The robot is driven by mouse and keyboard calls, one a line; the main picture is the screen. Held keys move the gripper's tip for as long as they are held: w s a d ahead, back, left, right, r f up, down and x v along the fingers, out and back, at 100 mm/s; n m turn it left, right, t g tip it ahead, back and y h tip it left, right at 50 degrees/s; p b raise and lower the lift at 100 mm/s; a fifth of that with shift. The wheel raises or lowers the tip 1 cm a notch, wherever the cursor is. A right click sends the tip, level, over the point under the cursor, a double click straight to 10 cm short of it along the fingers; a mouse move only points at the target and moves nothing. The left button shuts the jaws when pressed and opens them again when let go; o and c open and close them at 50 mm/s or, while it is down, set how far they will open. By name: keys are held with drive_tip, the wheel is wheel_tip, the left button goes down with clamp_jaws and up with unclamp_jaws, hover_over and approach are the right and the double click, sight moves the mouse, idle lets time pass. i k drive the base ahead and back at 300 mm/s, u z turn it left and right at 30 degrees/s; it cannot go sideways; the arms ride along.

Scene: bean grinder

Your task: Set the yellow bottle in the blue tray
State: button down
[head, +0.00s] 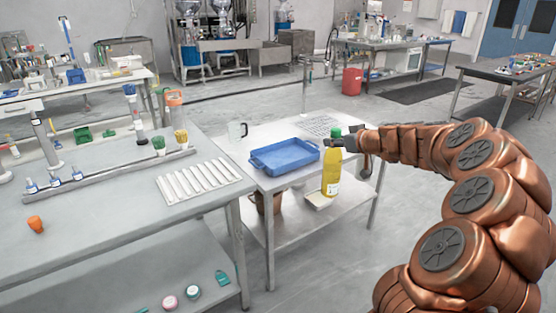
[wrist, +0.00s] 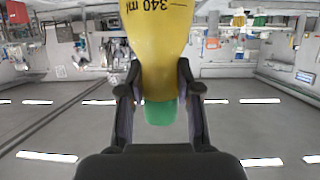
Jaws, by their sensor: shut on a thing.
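The yellow bottle (head: 331,172) has a green cap and is upright in the head view. My gripper (head: 340,143) is shut on it near its neck, below the cap. In the wrist view the yellow bottle (wrist: 157,40) shows upside down between the two fingers of my gripper (wrist: 160,88). The blue tray (head: 284,157) lies on the small white table, to the left of the bottle, and looks empty. The bottle appears in front of the table's right part; whether its base touches anything is hard to tell.
A clear mug (head: 237,131) stands behind the tray on the small table (head: 262,133). A sheet with a grid (head: 321,125) lies at its back right. A brown container (head: 262,203) and a light item (head: 320,200) are on the lower shelf. A grey bench (head: 110,215) stands left.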

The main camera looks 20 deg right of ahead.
sight(290, 161)
drive_tip(key=z, duration=0.05)
drive_tip(key=i, duration=1.3)
